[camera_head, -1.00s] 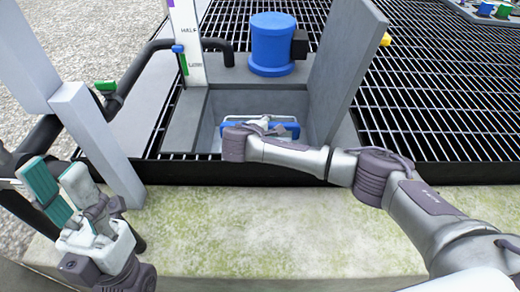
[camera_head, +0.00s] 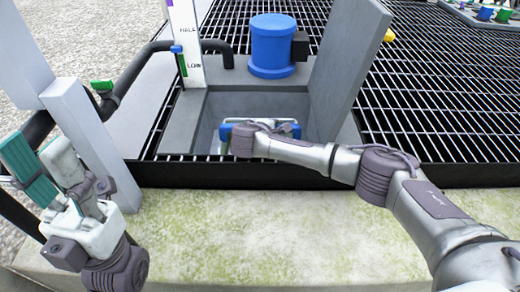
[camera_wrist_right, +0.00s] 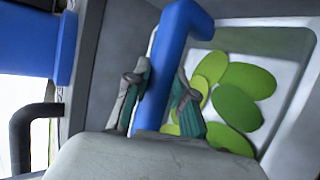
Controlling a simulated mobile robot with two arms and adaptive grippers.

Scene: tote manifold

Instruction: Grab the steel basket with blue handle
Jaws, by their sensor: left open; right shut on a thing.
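The steel basket (camera_head: 287,122) with its blue handle (camera_head: 226,131) sits down in a grey square pit, partly hidden by my right arm. In the right wrist view the blue handle (camera_wrist_right: 181,40) runs between the green-padded fingers of my right gripper (camera_wrist_right: 164,100), which is shut on it. The basket's pale metal wall (camera_wrist_right: 292,118) shows there beside the handle, with several flat green leaf-like pieces (camera_wrist_right: 238,100) inside. In the head view my right gripper is hidden behind its wrist. My left gripper (camera_head: 48,172) is open and empty at the lower left, away from the pit.
A grey upright panel (camera_head: 343,65) stands at the pit's right edge. A blue cylinder (camera_head: 272,45) stands behind the pit, and a white level gauge post (camera_head: 187,40) at its back left. Black grating (camera_head: 440,100) spreads to the right. A mossy concrete ledge (camera_head: 270,230) lies in front.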

